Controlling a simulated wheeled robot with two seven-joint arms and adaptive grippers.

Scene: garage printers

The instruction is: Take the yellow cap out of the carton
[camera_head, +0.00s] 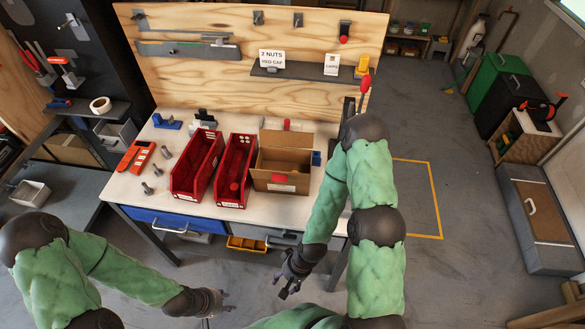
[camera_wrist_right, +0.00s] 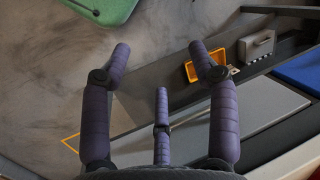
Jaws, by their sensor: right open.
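The carton (camera_head: 283,183) is a brown cardboard box with its top open, standing at the right of the workbench with a red patch and a white label on its front. No yellow cap can be made out in it; its inside is dark and mostly hidden by the front wall. My right gripper (camera_head: 286,286) is in front of the bench, below the carton's level. The right wrist view shows its fingers (camera_wrist_right: 162,75) spread and empty. My left gripper (camera_head: 226,301) is low in front of the bench at lower left, its fingers apart and empty.
Two red bins (camera_head: 197,166) (camera_head: 235,172) stand left of the carton. Bolts and an orange tool (camera_head: 137,157) lie further left. A shelf (camera_head: 300,73) on the back board holds signs and a yellow object (camera_head: 361,67). Drawers (camera_head: 175,222) are under the worktop.

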